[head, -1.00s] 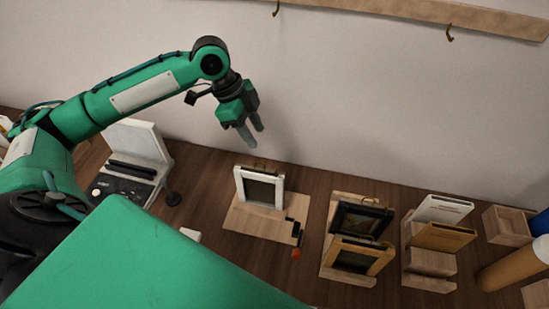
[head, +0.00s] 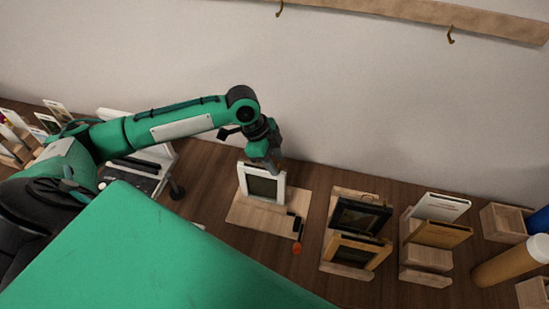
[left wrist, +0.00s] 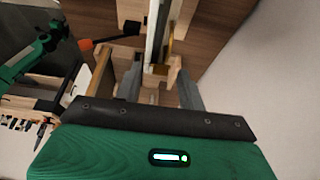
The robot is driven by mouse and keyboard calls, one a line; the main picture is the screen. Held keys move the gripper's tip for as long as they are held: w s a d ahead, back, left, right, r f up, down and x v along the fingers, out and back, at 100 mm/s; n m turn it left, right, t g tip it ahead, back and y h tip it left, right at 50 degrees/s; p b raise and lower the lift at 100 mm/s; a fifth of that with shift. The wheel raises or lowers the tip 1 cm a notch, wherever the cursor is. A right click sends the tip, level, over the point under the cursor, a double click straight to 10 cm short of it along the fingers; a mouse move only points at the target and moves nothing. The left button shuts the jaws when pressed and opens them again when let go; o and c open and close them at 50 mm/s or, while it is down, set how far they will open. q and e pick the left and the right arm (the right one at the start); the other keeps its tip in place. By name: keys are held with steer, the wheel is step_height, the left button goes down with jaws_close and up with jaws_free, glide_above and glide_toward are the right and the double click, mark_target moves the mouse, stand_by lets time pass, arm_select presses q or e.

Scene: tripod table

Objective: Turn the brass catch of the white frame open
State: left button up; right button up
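The white frame (head: 280,190) stands upright on a light wooden base (head: 240,215) in the head view. My left gripper (head: 272,166) is at its top edge, pointing down. In the left wrist view, the two grey fingers (left wrist: 158,80) are spread apart, with the edge of the white frame (left wrist: 152,30) seen beyond the gap between them. A brass-coloured part (left wrist: 169,46), seemingly the catch, shows beside the frame's edge. I cannot tell whether the fingers touch it. In the head view the catch is hidden by the gripper and frame. My right gripper is out of view.
A black frame (head: 358,218) and a wooden-edged frame (head: 362,252) stand to the right. The wall (head: 370,110) rises close behind.

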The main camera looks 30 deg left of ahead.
arm_select(q)
jaws_close()
